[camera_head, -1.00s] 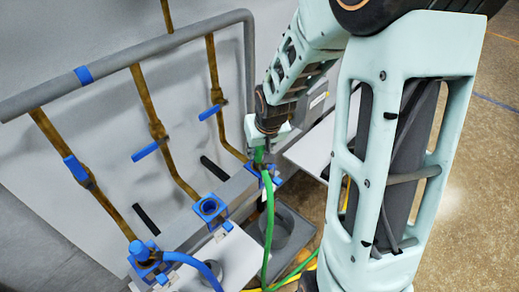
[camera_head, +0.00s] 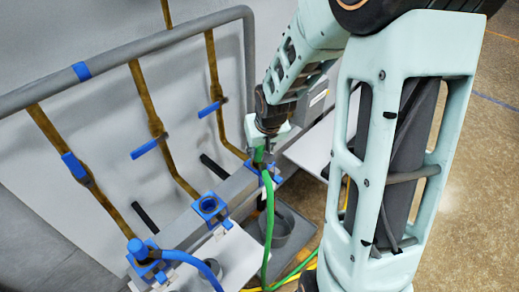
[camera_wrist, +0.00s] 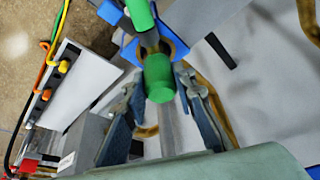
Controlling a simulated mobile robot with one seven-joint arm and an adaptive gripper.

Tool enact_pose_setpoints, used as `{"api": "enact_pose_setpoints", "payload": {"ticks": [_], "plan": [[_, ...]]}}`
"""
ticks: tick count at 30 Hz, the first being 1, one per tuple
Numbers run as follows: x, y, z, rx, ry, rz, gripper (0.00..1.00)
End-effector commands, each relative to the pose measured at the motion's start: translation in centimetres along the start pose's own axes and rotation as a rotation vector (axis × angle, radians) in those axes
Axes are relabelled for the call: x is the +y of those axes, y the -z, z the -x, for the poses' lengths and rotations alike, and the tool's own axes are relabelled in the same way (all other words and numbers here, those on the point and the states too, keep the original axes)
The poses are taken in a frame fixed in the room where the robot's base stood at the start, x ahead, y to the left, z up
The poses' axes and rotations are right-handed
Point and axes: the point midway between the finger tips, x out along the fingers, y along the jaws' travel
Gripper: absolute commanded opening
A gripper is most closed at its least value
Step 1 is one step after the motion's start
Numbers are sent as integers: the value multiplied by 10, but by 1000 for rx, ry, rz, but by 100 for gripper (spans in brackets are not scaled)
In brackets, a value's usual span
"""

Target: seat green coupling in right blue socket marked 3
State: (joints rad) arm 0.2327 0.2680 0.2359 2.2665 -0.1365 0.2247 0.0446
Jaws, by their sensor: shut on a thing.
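My gripper (camera_head: 262,140) is shut on the green coupling (camera_wrist: 160,78), with one finger on each side of it in the wrist view. In the head view the coupling (camera_head: 259,155) points down under my gripper, with a green hose (camera_head: 268,200) hanging from it. The right blue socket (camera_head: 276,176) lies just below and partly behind the coupling. In the wrist view the blue socket plate (camera_wrist: 127,50) with a brass ring shows just beyond the coupling. I cannot tell whether the coupling touches the socket. The mark 3 is not legible.
The middle blue socket (camera_head: 209,206) is empty. The left socket (camera_head: 145,262) holds a blue coupling with a blue hose (camera_head: 205,270). Brass pipes with blue valve handles (camera_head: 145,150) run down the wall behind. A grey bin (camera_head: 283,226) stands below.

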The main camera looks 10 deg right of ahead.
Motion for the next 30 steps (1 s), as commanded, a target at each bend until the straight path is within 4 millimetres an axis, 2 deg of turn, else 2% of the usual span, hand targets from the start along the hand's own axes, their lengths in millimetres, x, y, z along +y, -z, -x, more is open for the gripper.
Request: {"api": "enact_pose_setpoints", "payload": {"ticks": [4, 5, 10, 21, 30], "plan": [[0, 0, -2, 2, 0, 0, 0], [0, 0, -1, 2, 0, 0, 26], [0, 0, -1, 1, 0, 0, 44], [0, 0, 2, 0, 0, 0, 45], [1, 1, 39, 4, -2, -2, 45]]}}
